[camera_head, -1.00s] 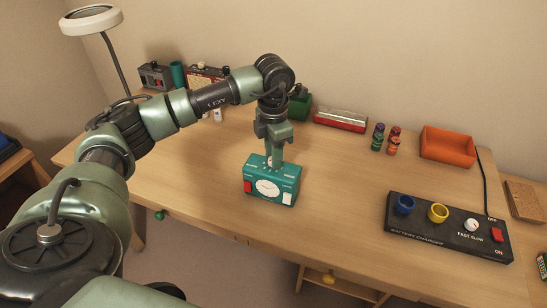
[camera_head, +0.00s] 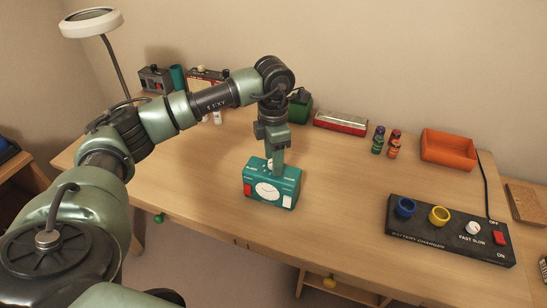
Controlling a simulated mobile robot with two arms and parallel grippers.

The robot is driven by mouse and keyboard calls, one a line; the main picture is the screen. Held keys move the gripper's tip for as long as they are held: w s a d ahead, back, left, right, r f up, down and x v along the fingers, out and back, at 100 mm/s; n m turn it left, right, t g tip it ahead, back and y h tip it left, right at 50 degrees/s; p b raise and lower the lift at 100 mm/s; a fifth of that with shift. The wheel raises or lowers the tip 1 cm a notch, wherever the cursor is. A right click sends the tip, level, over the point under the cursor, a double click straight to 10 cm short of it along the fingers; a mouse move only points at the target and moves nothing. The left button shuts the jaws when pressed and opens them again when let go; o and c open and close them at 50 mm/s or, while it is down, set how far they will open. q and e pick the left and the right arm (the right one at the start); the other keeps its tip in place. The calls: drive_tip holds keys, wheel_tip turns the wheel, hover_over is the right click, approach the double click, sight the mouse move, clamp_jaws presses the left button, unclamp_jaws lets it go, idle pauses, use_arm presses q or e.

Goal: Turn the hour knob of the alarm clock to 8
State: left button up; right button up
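The teal alarm clock (camera_head: 285,199) stands upright on the desk, with a round white dial, a red part at the left of its front and a white part at the right. My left gripper (camera_head: 273,170) points down from above, with its fingertips at the clock's top face around the white knob there. The fingers hide most of the knob and its markings, so I cannot read its setting or tell whether they are closed on it. My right gripper is not in view.
A black battery charger (camera_head: 448,243) with blue and yellow cups lies at the right of the wooden desk (camera_head: 340,180). The desk right of the clock is clear.

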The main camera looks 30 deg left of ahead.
use_arm(q)
wheel_tip(320, 180, up, 8)
drive_tip(key=shift+f+b, duration=0.1)
drive_tip(key=shift+b, duration=0.2)
idle(0.3)
drive_tip(key=shift+f, duration=0.1)
idle(0.4)
